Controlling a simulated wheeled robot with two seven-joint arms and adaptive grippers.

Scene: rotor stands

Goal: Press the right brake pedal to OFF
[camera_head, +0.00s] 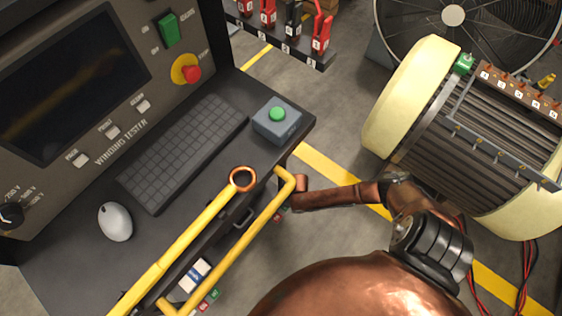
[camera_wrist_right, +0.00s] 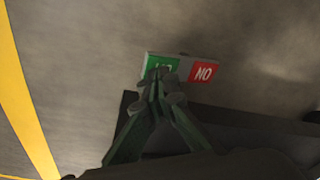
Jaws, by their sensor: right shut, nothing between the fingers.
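The brake pedal (camera_wrist_right: 181,68) shows in the right wrist view as a small plate with a green half and a red half, its lettering upside down. The red half reads ON; the green half's lettering is partly covered by my fingertips. My right gripper (camera_wrist_right: 160,85) is shut and empty, its tips over the green half. I cannot tell whether they touch it or which way the pedal tilts. In the head view another red and green pedal (camera_head: 209,300) shows low by the yellow rail. My right arm reaches beneath the console's right edge, where its gripper is mostly hidden. My left gripper is not in view.
A yellow rail (camera_head: 227,243) runs along the console's front edge. The console holds a keyboard (camera_head: 185,152), a mouse (camera_head: 115,222) and a green-button box (camera_head: 277,121). A large motor (camera_head: 465,135) stands at right. Grey floor with yellow stripes lies between.

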